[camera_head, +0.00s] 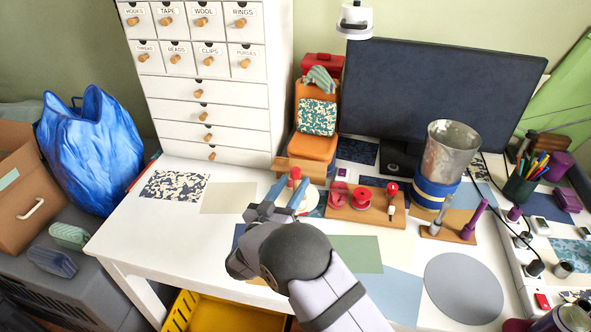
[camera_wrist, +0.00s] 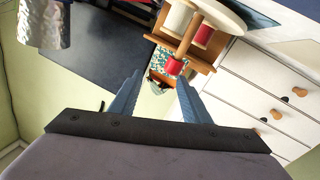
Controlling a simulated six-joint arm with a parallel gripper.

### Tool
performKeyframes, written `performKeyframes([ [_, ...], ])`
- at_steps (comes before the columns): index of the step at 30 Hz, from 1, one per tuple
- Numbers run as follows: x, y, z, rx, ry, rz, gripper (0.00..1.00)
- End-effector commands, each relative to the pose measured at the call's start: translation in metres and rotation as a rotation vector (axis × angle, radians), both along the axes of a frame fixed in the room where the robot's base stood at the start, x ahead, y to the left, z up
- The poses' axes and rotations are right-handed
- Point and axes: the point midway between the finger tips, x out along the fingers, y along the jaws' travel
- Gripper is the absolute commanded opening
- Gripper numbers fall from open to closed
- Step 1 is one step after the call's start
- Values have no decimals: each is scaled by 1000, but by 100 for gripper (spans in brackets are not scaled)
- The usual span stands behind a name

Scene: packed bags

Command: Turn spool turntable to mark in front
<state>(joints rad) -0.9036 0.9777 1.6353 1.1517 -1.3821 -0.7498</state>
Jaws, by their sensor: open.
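The spool turntable (camera_head: 315,199) is a pale round disc at the back of the white table, partly hidden behind my gripper in the head view. A red spool (camera_head: 295,172) shows above it. In the wrist view the turntable's disc (camera_wrist: 228,12) is at the top edge, with a white spool (camera_wrist: 178,19), a red spool (camera_wrist: 204,34) and a red-ended wooden post (camera_wrist: 175,65) at it. My gripper (camera_head: 287,191) is open and empty, its blue fingers pointing toward the turntable; they also show in the wrist view (camera_wrist: 160,78). I cannot make out the mark.
Drawers (camera_head: 215,110) and an orange stack (camera_head: 315,145) rise behind. A monitor (camera_head: 435,95) and metal cup (camera_head: 449,150) stand farther right. The table's front left is mostly clear, with flat sheets.

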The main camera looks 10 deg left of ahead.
Motion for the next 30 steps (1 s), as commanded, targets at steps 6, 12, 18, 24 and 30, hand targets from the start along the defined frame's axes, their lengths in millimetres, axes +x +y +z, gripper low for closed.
performKeyframes([
  [6,1,15,-12,198,1,79,43],
  [12,1,15,-13,273,-7,80,43],
  [18,6,14,-13,276,-8,78,43],
  [24,26,10,-12,275,-9,76,43],
  [30,53,7,-12,275,-9,76,43],
])
